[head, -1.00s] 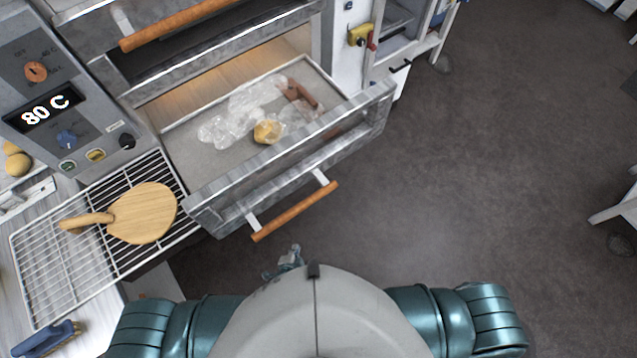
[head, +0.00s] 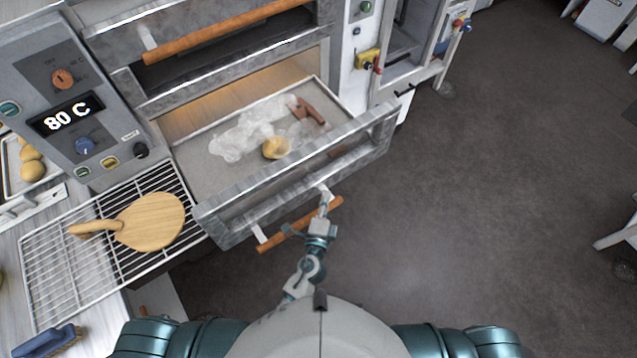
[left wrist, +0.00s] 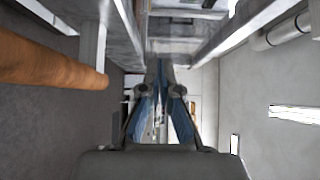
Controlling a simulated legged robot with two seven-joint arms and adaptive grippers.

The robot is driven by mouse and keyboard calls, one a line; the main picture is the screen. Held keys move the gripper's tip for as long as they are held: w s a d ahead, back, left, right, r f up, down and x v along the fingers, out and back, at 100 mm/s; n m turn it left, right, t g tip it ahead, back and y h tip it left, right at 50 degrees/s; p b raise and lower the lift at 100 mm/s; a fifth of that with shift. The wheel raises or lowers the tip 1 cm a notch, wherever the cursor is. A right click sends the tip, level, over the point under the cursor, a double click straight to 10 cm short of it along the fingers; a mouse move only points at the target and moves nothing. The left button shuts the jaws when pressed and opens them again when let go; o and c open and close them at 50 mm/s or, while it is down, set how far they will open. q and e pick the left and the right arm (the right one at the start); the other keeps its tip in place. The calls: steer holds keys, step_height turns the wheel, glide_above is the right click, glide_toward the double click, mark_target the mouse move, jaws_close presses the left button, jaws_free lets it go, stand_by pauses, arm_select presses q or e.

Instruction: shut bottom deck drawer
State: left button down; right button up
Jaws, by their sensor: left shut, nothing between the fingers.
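The bottom deck drawer (head: 300,180) of the metal oven is pulled open. Its wooden bar handle (head: 283,234) sits on two metal brackets along the drawer front. My left gripper (head: 324,204) is shut and empty, at the right end of this handle and close to the drawer front. In the left wrist view the fingers (left wrist: 161,75) are together, and the wooden handle (left wrist: 50,68) lies to their left, apart from them. Whether the fingertips touch the drawer front is unclear. My right gripper is not in view.
The drawer holds crumpled clear film (head: 240,135), a yellowish lump (head: 275,148) and brown pieces (head: 310,112). A wire rack (head: 60,268) with a wooden paddle (head: 152,222) stands left of the drawer. An upper wooden handle (head: 215,32) is above. Floor to the right is free.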

mark_target(320, 175)
arm_select(q)
steer(key=w, duration=0.2)
steer(key=w+a+p, duration=0.1)
steer(key=shift+w+a+r, duration=0.1)
steer(key=shift+w+a, duration=0.1)
steer(key=shift+w, duration=0.15)
steer(key=shift+w+a, duration=0.4)
